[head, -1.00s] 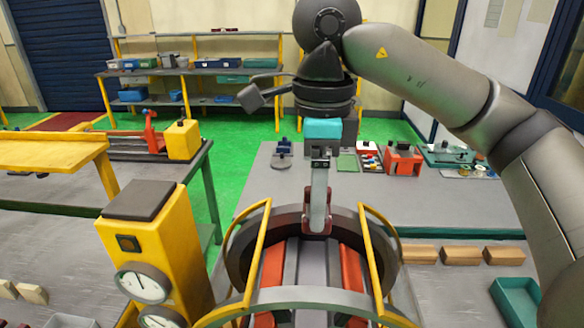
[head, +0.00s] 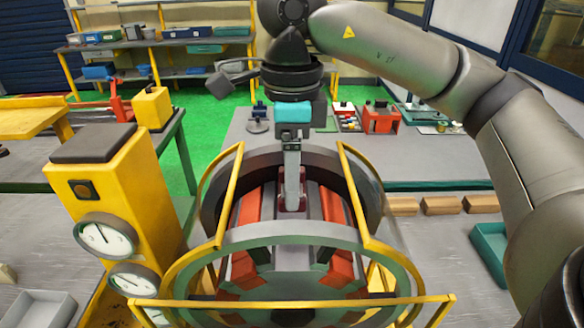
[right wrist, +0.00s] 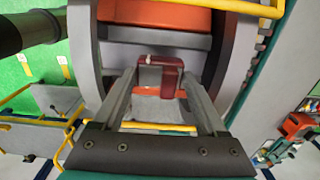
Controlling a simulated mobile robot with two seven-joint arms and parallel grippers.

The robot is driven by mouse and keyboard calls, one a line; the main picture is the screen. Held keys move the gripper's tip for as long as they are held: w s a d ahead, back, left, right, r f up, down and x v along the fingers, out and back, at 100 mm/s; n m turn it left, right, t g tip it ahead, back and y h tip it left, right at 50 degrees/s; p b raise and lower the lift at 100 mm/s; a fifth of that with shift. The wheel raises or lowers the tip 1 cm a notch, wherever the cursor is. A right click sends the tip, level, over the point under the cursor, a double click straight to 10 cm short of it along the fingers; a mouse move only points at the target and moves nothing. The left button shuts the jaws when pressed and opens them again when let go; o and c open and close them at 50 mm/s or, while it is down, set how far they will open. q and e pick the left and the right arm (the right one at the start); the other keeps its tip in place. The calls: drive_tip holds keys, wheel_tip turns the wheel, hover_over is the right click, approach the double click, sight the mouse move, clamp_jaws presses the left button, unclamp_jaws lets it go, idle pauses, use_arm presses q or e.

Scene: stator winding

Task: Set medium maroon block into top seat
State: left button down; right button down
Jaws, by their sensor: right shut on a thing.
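My right gripper (head: 292,205) points down into the top of the round stator (head: 216,205) and is shut on the maroon block (head: 303,206). The block shows in the right wrist view (right wrist: 172,68) as a dark red frame-like piece between the fingertips (right wrist: 160,88). It sits at the upper gap of the stator, between grey teeth, with orange-red coils (head: 249,208) on either side. The fingers hide part of the block, and I cannot tell whether it touches the seat floor. My left gripper is not in view.
Yellow rails (head: 228,195) and a green-grey front ring (head: 190,268) surround the stator. A yellow gauge post (head: 118,205) stands close on the left. Wooden blocks (head: 441,206) and a teal tray (head: 489,240) lie to the right.

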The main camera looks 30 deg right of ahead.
idle(0.3)
drive_tip(key=shift+f, duration=0.15)
drive_tip(key=shift+f+b, duration=1.25)
drive_tip(key=shift+f, duration=0.05)
drive_tip(key=shift+f+b, duration=0.25)
drive_tip(key=shift+b, duration=0.05)
unclamp_jaws()
idle(0.3)
wheel_tip(320, 180, up, 15)
drive_tip(key=p, duration=0.4)
drive_tip(key=shift+r+p, duration=0.15)
drive_tip(key=shift+p, duration=0.2)
